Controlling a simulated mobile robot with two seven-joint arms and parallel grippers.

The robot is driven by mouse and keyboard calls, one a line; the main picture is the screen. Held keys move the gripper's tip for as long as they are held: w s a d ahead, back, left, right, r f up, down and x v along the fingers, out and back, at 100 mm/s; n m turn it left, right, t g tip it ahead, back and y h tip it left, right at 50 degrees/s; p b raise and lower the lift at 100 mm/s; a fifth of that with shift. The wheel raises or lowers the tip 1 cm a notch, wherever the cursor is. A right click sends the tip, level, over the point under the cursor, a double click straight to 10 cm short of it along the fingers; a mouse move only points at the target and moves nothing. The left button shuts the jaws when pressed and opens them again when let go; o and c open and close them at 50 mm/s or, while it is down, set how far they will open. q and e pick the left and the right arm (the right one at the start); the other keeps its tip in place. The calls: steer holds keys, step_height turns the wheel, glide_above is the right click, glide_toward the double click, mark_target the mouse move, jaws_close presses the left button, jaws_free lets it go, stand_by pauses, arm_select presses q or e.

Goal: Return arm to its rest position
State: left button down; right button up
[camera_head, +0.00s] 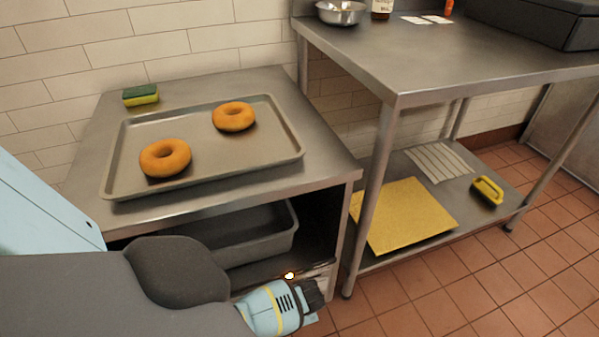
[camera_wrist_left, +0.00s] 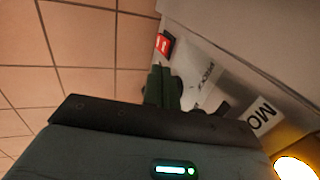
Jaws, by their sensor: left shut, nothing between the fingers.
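My left arm comes in from the left of the head view, and its wrist and gripper (camera_head: 312,292) hang low in front of the steel table's lower shelf. In the left wrist view the two dark fingers of the left gripper (camera_wrist_left: 162,88) are together, with nothing between them. Two bagels (camera_head: 165,158) (camera_head: 234,116) lie apart on a metal tray (camera_head: 204,184) on the tabletop, well above the gripper. My right gripper is not in view.
A green and yellow sponge (camera_head: 141,95) sits behind the tray. A grey bin (camera_head: 262,238) is on the lower shelf. A taller steel table (camera_head: 420,60) stands to the right, with a yellow mat (camera_head: 405,215) underneath. Tiled floor (camera_head: 420,300) lies clear in front.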

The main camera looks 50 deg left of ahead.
arm_select(q)
steer(key=shift+s+d+f, duration=0.1)
steer(key=shift+s+d, duration=0.05)
steer(key=shift+d, duration=0.1)
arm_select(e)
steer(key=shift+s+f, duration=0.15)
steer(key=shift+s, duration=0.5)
